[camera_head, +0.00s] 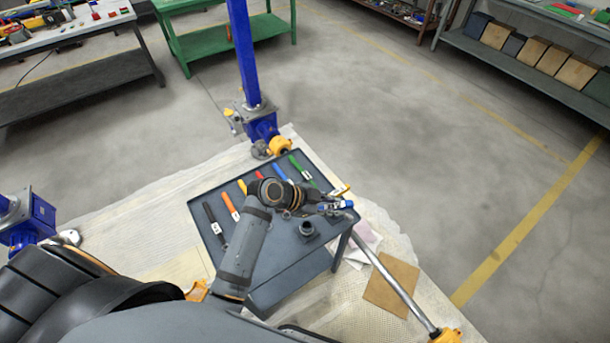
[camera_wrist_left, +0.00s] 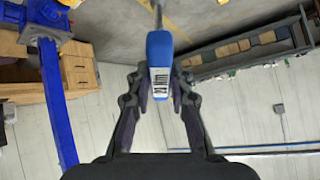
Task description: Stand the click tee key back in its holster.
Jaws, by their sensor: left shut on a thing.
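My left gripper (camera_head: 338,205) is over the right side of the grey table. In the left wrist view its fingers (camera_wrist_left: 160,95) are shut on a blue grip with a white label, which I take to be the click tee key (camera_wrist_left: 160,52). A thin metal shaft runs from the grip towards the top of that view. In the head view the blue key (camera_head: 346,204) is small and partly covered by the fingers. A dark round socket, apparently the holster (camera_head: 307,230), stands on the table just below and left of the gripper. The key is apart from it. My right gripper is not in view.
Several coloured-handled tools lie on the grey table (camera_head: 262,282), among them a black one (camera_head: 213,217) and a green one (camera_head: 300,169). A blue screw jack (camera_head: 262,125) stands behind. A silver shaft (camera_head: 395,282) and brown board (camera_head: 392,285) lie to the right.

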